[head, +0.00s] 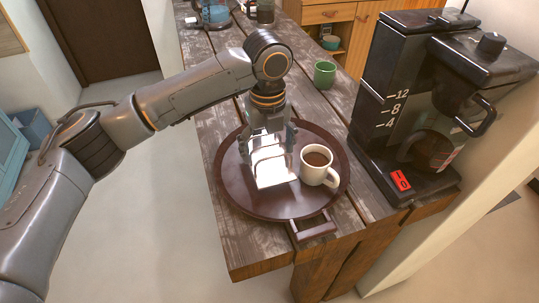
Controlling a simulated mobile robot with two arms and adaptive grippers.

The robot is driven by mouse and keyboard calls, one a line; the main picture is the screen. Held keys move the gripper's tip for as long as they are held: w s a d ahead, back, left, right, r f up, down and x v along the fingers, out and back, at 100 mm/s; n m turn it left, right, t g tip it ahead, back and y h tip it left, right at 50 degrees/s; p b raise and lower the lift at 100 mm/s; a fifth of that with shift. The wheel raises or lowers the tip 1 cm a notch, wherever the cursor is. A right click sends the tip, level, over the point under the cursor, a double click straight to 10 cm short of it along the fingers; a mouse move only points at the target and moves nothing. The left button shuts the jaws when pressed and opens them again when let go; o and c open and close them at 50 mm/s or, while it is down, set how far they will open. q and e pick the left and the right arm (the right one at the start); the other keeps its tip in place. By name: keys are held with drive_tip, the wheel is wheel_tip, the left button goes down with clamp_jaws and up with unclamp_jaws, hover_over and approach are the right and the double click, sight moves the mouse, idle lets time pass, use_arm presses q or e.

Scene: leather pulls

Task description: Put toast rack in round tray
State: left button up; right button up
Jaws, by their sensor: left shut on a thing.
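The toast rack (270,168) is a small white, shiny rack with wire loops. It is at the middle of the round tray (245,205), a dark brown tray with handles on the wooden counter. My left gripper (268,143) points down over the tray and is shut on the toast rack. The rack is over or on the tray; I cannot tell whether its base touches. The gripper fingers partly hide its upper part. My right gripper does not show.
A white mug of coffee (318,168) stands on the tray, close to the right of the rack. A black coffee maker (425,110) stands at the right. A green cup (324,74) stands behind the tray. The counter's left strip is bare.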

use_arm(q)
drive_tip(key=f, duration=0.1)
drive_tip(key=f+p, duration=0.1)
drive_tip(key=f, duration=0.1)
drive_tip(key=shift+w+d+f+p, duration=0.1)
drive_tip(key=shift+d+p, duration=0.1)
drive_tip(key=shift+p, duration=0.1)
drive_tip(key=shift+f, duration=0.15)
drive_tip(key=o, duration=1.2)
drive_tip(key=shift+f, duration=0.15)
drive_tip(key=shift+r+b, duration=0.3)
drive_tip(key=shift+r, duration=0.25)
wheel_tip(320, 180, up, 11)
drive_tip(key=shift+r+b, duration=0.1)
drive_tip(key=shift+b, duration=1.15)
